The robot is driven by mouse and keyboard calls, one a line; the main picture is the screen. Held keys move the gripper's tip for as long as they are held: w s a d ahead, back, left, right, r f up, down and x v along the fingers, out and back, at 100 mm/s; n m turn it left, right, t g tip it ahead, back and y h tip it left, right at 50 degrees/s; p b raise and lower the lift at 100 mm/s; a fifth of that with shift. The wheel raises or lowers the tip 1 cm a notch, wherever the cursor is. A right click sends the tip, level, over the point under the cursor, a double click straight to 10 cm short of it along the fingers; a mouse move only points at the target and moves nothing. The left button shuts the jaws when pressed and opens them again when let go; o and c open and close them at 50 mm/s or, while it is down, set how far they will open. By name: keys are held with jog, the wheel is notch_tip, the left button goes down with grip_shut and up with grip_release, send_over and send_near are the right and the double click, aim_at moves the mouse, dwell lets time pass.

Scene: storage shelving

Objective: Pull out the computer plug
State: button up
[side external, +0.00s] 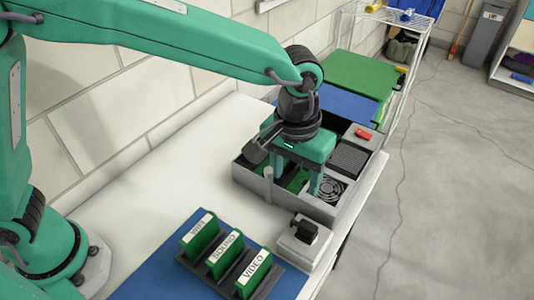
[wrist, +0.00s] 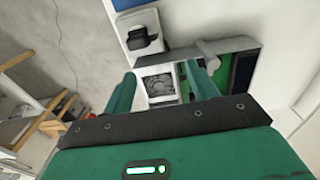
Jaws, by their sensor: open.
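The computer plug (side external: 305,231) is a black block seated on a small white socket box (side external: 291,248) on the white table, just in front of the computer case (side external: 243,178). In the wrist view, the plug (wrist: 138,39) is near the top, on the white socket box (wrist: 135,20), beyond my fingers. My gripper (side external: 294,180) is open, pointing down over the case, behind the plug and apart from it. In the wrist view, my gripper (wrist: 161,85) has its fingers either side of the case's fan (wrist: 158,83), with nothing held. Whether the fingertips touch the case, I cannot tell.
A card rack (side external: 277,284) holding green WIFI, SOUND and VIDEO cards is left of the socket box. A grey post (side external: 268,185) rises at the case's front. A red part (side external: 363,133) lies on the case. The white table (side external: 165,185) is clear left of the case.

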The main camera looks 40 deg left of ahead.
send_over(308, 226)
notch_tip(308, 226, down, 3)
jog(key=shift+f, duration=0.1)
dwell(0.4)
jog(key=shift+f, duration=4.5)
grip_shut()
jog(key=shift+r, duration=0.1)
jog(key=shift+r, duration=1)
